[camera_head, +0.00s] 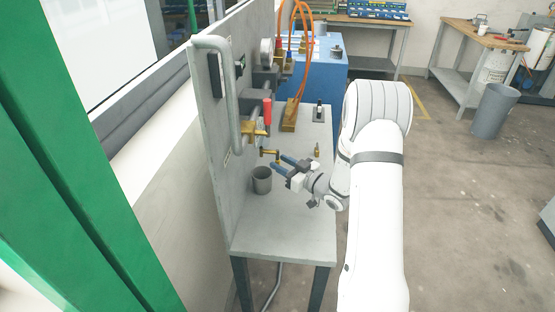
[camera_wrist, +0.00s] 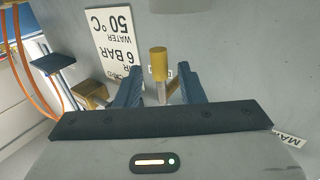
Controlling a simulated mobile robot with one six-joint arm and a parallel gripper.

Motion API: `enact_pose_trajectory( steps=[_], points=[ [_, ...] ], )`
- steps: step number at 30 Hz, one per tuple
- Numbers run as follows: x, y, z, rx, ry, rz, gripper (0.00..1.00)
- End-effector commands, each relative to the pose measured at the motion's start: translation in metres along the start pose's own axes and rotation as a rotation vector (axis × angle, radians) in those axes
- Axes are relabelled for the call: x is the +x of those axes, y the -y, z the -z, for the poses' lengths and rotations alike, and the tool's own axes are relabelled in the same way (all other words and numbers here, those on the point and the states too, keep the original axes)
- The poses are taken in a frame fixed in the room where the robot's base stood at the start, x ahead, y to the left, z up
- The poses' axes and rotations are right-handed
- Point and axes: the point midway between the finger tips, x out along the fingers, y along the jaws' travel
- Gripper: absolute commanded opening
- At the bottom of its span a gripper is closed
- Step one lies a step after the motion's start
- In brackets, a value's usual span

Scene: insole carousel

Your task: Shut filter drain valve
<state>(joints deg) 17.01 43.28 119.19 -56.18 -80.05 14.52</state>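A small brass valve part (camera_head: 270,152), likely the filter drain valve, sticks out low from the upright grey panel, above a grey cup (camera_head: 262,186). My gripper (camera_head: 282,165) points at the panel just right of this brass part, with its blue fingers apart. In the wrist view a brass cylinder (camera_wrist: 159,62) on a grey stem shows between the two fingers of my gripper (camera_wrist: 160,76). Gaps show at both sides, so the fingers do not look closed on it. How deep the cylinder lies between them is hard to tell.
A red-handled valve (camera_head: 267,112) and a gauge (camera_head: 266,52) sit higher on the panel. Orange hoses (camera_head: 302,75) run to a brass block (camera_head: 290,115). A small brass piece (camera_head: 317,150) stands on the bench (camera_head: 285,235). A sign (camera_wrist: 120,42) is beside the fingers.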

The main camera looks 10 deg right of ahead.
Motion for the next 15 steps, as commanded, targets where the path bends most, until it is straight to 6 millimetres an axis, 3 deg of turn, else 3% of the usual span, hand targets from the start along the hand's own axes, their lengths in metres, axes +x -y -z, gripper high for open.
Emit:
enact_pose_trajectory(
  steps=[6,15],
  points=[
    [0.021,0.000,0.001,-0.001,0.000,0.000,0.35],
    [0.023,0.000,0.000,-0.001,0.001,-0.001,0.34]
  ],
)
